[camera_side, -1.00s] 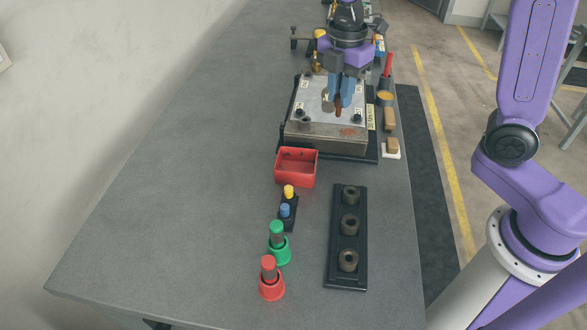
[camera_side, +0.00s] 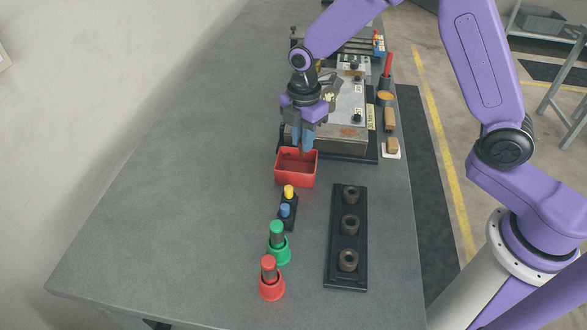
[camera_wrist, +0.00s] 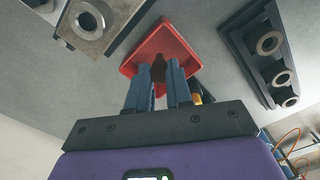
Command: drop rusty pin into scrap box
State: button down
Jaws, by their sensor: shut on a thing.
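The red scrap box (camera_side: 296,181) stands on the grey bench in front of the metal fixture. My gripper (camera_side: 303,148) is over the back part of the box, pointing down. Its blue fingers are shut on the brown rusty pin (camera_wrist: 158,70), which hangs between the fingertips. In the wrist view the gripper (camera_wrist: 158,76) is in front of the red box (camera_wrist: 176,37), with the pin seen against the box. In the side view the pin is mostly hidden by the fingers. I cannot tell whether its tip is below the rim.
The metal fixture (camera_side: 340,136) is right behind the box. The bench at left is clear.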

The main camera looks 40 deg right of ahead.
jog(key=shift+f, duration=1)
jog(key=c, duration=0.9)
grip_release()
jog(key=shift+c, duration=0.2)
jog(key=shift+r, duration=0.15)
notch_tip(320, 180, up, 17)
jog(key=shift+s+r, duration=0.1)
jog(key=s+d+f+m, duration=0.1)
jog(key=s+d+m, duration=0.1)
jog(key=s, duration=0.8)
jog(key=s+d+f+m, duration=0.2)
jog(key=s+d, duration=0.3)
jog(key=s, duration=0.5)
jog(key=s+d+f+m, duration=0.2)
jog(key=s+d+m, duration=0.1)
jog(key=s, duration=0.7)
jog(key=shift+d+f+m, duration=0.15)
jog(key=shift+d+m, duration=0.05)
jog(key=shift+m, duration=0.1)
